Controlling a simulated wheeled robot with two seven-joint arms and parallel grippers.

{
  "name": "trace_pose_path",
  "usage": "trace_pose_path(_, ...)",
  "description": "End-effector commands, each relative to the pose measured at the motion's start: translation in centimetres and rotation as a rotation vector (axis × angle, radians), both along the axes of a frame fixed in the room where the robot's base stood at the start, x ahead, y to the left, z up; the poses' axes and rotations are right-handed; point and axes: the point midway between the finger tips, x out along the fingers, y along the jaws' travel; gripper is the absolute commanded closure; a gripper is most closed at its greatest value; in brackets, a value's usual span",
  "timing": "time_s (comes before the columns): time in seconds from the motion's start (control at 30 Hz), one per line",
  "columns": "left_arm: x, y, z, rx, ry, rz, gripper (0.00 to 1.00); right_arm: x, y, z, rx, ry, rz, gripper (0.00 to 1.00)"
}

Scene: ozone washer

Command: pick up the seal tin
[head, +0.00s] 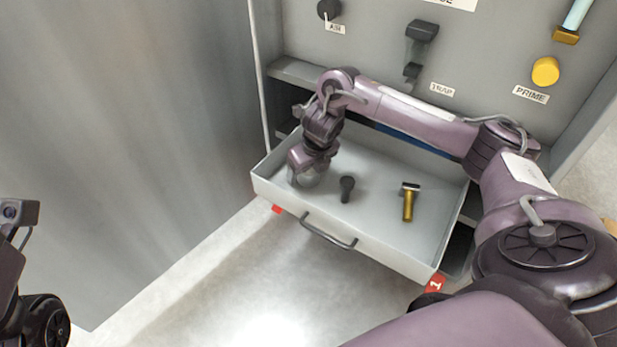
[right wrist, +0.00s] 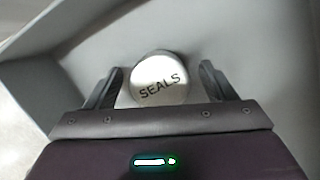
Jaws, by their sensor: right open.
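The seal tin (right wrist: 160,80) is a round pale tin with a lid lettered SEALS. In the right wrist view it sits between the two fingers of my right gripper (right wrist: 160,88), with a gap on each side. The fingers are open. In the head view my right gripper reaches down into the left end of the open drawer (head: 400,262), and a small pale part of the tin (head: 309,179) shows under it. Most of the tin is hidden there by the gripper. My left arm shows at the lower left edge; its fingers are not visible.
A dark knob-like part (head: 347,189) and a brass-handled tool (head: 408,203) lie in the drawer right of my gripper. The drawer's left and front walls are close to the gripper. The panel above carries a black lever (head: 420,35) and a yellow button (head: 545,71).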

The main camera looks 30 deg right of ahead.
Motion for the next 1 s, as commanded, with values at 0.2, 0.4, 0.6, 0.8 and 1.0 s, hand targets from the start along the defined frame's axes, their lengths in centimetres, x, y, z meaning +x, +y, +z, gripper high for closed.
trace_pose_path(0.2, 0.0, 0.0, 0.1, 0.000, 0.000, 0.000, 1.00, 0.0, 0.0, 0.0, 0.000, 0.000, 0.000, 0.24)
trace_pose_path(0.4, 0.0, 0.0, 0.1, 0.000, 0.000, 0.000, 1.00, 0.0, 0.0, 0.0, 0.000, 0.000, 0.000, 0.50)
trace_pose_path(0.6, 0.0, 0.0, 0.1, 0.000, 0.000, 0.000, 1.00, 0.0, 0.0, 0.0, 0.000, 0.000, 0.000, 0.72)
trace_pose_path(0.8, 0.0, 0.0, 0.0, 0.000, 0.001, 0.000, 1.00, 0.0, 0.0, 0.1, 0.000, -0.001, -0.001, 0.72)
trace_pose_path(1.0, 0.1, 0.1, 0.0, 0.000, 0.017, 0.000, 1.00, 0.1, 0.0, 1.4, 0.001, -0.002, -0.001, 0.72)
